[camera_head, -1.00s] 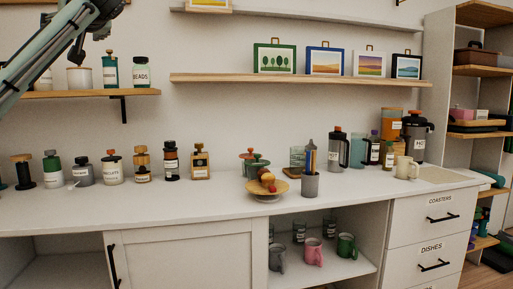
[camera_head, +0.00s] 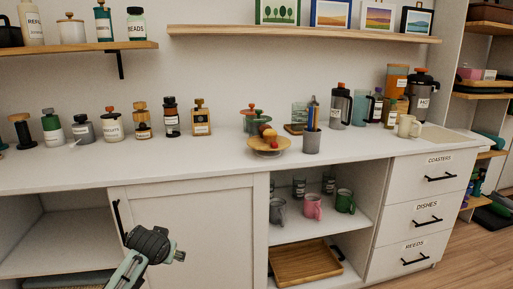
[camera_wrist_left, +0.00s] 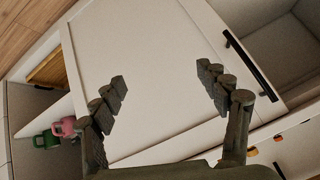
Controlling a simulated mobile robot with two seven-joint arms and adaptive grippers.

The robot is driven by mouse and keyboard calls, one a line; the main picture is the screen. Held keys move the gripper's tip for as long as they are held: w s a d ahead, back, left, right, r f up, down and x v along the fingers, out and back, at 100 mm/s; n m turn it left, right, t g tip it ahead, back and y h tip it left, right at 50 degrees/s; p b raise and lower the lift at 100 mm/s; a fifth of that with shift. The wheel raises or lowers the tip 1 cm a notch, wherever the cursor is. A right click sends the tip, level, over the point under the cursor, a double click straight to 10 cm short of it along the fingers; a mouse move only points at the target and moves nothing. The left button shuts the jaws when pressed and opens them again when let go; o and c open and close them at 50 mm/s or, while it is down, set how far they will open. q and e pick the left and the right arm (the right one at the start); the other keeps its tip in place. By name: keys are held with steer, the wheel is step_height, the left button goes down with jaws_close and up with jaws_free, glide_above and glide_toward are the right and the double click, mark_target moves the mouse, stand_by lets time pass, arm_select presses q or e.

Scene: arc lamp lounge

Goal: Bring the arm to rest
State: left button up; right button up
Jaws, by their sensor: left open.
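My left arm comes in at the bottom left of the head view, low in front of the white cabinet door (camera_head: 205,235). Its dark end, with my left gripper (camera_head: 178,256), is below the countertop and left of the open mug shelf; the fingers are hard to make out there. In the left wrist view my left gripper (camera_wrist_left: 162,92) has its two dark fingers spread wide apart, with nothing between them but the view of the white door (camera_wrist_left: 150,60). My right gripper is in neither view.
The white countertop (camera_head: 215,160) carries several jars, a wooden stand and a carafe group. A black door handle (camera_head: 119,220) is close to my left arm. Mugs and a wooden tray (camera_head: 305,262) are in the open shelf. Drawers (camera_head: 428,215) stand at right.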

arm_select(q)
steer(key=s+f+g, duration=0.1)
steer(key=s+f, duration=0.6)
steer(key=s, duration=0.4)
steer(key=s+a+f+g+h, duration=0.1)
steer(key=s+f+g, duration=0.1)
steer(key=s+f, duration=0.5)
steer(key=s+f+g, duration=0.2)
steer(key=s+f, duration=0.6)
steer(key=s, duration=0.6)
steer(key=shift+s+a+m+h+p, duration=0.3)
steer(key=shift+s, duration=0.05)
